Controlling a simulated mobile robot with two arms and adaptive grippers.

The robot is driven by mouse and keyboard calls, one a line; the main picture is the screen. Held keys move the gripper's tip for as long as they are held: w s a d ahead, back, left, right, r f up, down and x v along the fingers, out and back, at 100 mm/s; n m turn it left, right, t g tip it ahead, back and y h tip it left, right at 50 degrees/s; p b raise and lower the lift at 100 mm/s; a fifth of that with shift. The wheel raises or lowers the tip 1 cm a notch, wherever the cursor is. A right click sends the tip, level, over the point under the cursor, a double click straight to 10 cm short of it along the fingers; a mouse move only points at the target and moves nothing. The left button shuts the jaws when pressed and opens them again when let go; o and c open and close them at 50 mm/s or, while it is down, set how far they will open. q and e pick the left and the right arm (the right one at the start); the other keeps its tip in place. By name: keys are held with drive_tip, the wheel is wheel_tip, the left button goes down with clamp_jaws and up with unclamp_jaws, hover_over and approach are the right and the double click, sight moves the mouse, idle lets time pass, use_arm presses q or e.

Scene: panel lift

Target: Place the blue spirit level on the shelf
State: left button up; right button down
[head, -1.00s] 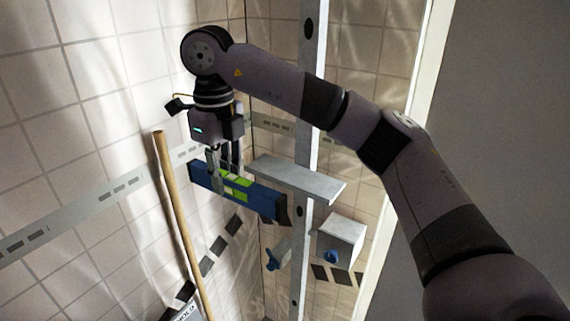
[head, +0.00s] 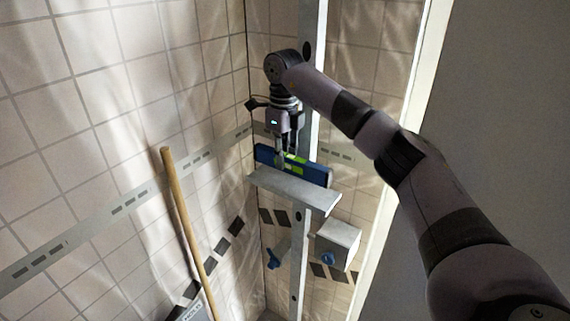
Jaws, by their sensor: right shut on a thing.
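The blue spirit level (head: 314,174), with a yellow-green middle, is upright on its long edge at the grey shelf (head: 300,193). My left gripper is not in view.
A vertical metal post (head: 308,130) stands at the shelf. A grey box (head: 337,243) with a blue knob is below on the right. A wooden pole (head: 183,215) leans at the left. Tiled walls close off the corner.

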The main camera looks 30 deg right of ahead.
sight(284, 171)
drive_tip(key=shift+f, duration=0.55)
wheel_tip(284, 171, down, 3)
drive_tip(key=p, duration=0.3)
drive_tip(key=shift+w+d+f+p, duration=0.1)
drive_tip(key=shift+d+f+p, duration=0.05)
drive_tip(key=shift+f+p, duration=0.2)
drive_tip(key=shift+f, duration=0.1)
drive_tip(key=shift+f, duration=0.15)
drive_tip(key=c, duration=1.4)
unclamp_jaws()
drive_tip(key=shift+c, duration=0.2)
drive_tip(key=shift+r, duration=0.25)
